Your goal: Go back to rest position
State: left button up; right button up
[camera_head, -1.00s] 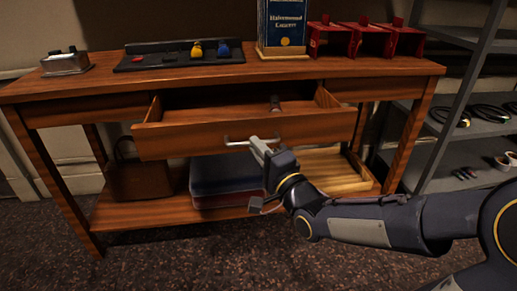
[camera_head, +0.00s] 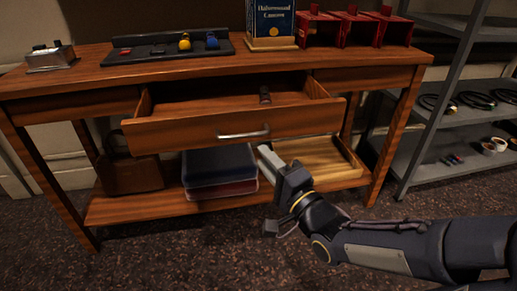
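My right gripper (camera_head: 268,158) comes in from the right and stands in front of the wooden desk (camera_head: 75,72), just below and right of the open drawer's metal handle (camera_head: 244,134). It looks apart from the handle. Its pale fingertips overlap in this view, so I cannot tell whether they are parted; no object shows in them. The drawer (camera_head: 185,134) is pulled out, with a small dark object (camera_head: 264,95) inside. My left gripper is not in view.
A shallow wooden tray (camera_head: 318,160), folded blue and red items (camera_head: 218,166) and a brown bag (camera_head: 132,175) are on the lower shelf. Red holders (camera_head: 355,30), a blue box (camera_head: 272,18) and a black panel (camera_head: 150,57) stand on top. A metal rack (camera_head: 445,75) is at right.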

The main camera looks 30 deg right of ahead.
jog(key=shift+s, duration=0.2)
dwell(0.4)
jog(key=s+d+f+n+g+h, duration=0.1)
jog(key=s+f+n+g+h, duration=0.1)
jog(key=s+f+n+g, duration=0.45)
jog(key=s+a+f+n+g+y, duration=0.2)
jog(key=s+a+n+g, duration=0.1)
jog(key=s+n+g, duration=0.15)
jog(key=s+a+f+n+g+y, duration=0.2)
jog(key=s+a+f+n+g, duration=0.1)
jog(key=s, duration=0.3)
notch_tip(320, 180, up, 36)
jog(key=p, duration=3.6)
jog(key=shift+w+d+r+h, duration=0.2)
jog(key=shift+w+d+h, duration=0.05)
jog(key=shift+w+h, duration=0.05)
